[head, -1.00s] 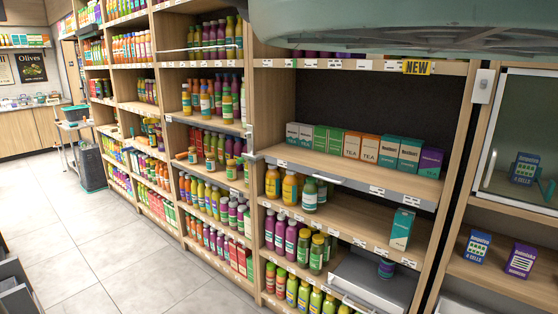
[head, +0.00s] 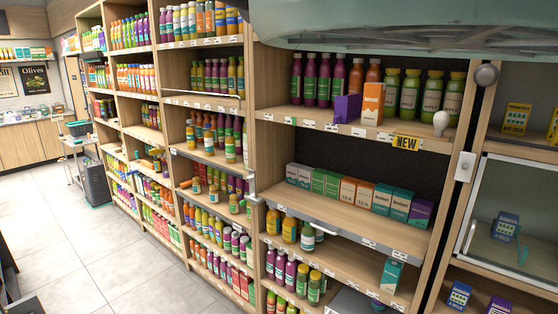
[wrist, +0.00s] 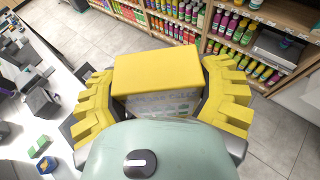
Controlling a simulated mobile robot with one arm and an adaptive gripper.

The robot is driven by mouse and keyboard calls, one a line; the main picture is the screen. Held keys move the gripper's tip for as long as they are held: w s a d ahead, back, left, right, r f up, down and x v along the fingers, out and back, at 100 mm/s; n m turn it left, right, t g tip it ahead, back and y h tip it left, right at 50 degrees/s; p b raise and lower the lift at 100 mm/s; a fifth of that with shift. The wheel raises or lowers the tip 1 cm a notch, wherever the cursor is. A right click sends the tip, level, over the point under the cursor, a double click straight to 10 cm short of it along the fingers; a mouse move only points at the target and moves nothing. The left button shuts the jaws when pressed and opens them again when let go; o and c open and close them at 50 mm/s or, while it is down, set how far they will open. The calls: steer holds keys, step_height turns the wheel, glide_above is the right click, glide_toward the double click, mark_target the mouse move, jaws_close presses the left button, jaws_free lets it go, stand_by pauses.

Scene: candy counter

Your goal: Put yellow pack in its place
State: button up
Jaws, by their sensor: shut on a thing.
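In the wrist view my gripper (wrist: 160,95) has yellow ridged fingers, shut on the two sides of a yellow pack (wrist: 157,66). The pack has a plain yellow top and a paler printed face towards me, whose text is too blurred to read. It is held up in the air, clear of the shelves. The head view does not show my gripper or the held pack. A similar yellow pack (head: 516,119) stands on the upper shelf of the unit at the far right, with an orange-yellow one (head: 554,126) beside it, cut off by the edge.
Blue packs (head: 504,227) and a purple pack (head: 499,305) stand lower in that unit, partly behind a glass door (head: 480,238). A tea-box row (head: 350,190) and bottles (head: 408,92) fill the middle shelves. The floor (head: 100,240) is clear.

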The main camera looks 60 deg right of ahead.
step_height(320, 180, up, 13)
steer(key=p, duration=1.3)
steer(key=shift+f, duration=0.15)
